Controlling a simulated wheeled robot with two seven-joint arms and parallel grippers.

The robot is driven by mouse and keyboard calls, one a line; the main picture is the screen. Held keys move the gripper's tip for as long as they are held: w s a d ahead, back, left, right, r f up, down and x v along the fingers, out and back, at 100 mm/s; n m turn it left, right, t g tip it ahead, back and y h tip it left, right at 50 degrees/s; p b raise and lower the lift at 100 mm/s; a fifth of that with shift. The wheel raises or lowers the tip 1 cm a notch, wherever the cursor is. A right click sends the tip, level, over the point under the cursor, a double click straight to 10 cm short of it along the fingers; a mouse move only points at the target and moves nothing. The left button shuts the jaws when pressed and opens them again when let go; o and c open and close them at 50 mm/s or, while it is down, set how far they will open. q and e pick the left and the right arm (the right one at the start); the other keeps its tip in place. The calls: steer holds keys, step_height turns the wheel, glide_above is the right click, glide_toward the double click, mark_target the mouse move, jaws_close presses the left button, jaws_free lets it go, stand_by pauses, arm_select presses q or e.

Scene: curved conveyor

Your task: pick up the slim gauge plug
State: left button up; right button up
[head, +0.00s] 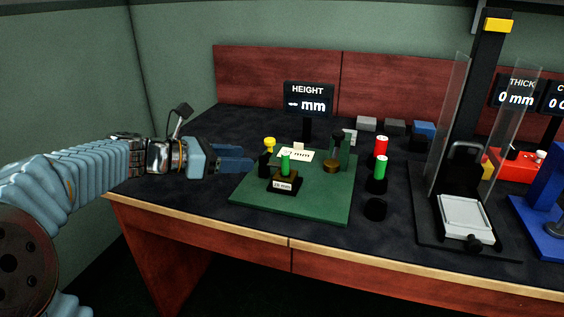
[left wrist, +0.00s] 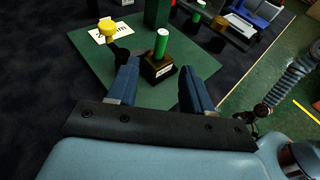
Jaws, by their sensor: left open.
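A slim green plug (head: 285,163) stands upright in a dark block with a small mm label (head: 284,186) on the green mat (head: 322,205). I take it to be the gauge plug. It also shows in the left wrist view (left wrist: 161,43), beyond the fingertips and roughly between them. My left gripper (head: 247,160) is open and empty, to the left of the plug and apart from it. Its two blue fingers also show in the left wrist view (left wrist: 159,70). My right gripper is not in view.
A yellow-topped piece (head: 269,144) on a black base stands behind the plug. A brass-based post (head: 332,166), a red cylinder (head: 381,146) and another green cylinder (head: 380,168) stand to the right. A height display (head: 308,97) stands behind. The table's left front is clear.

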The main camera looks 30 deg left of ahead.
mark_target(286, 162)
arm_select(q)
steer(key=x, duration=1.2)
steer(key=shift+d+f, duration=0.25)
steer(key=shift+f, duration=0.1)
steer(key=shift+c, duration=0.3)
jaws_close()
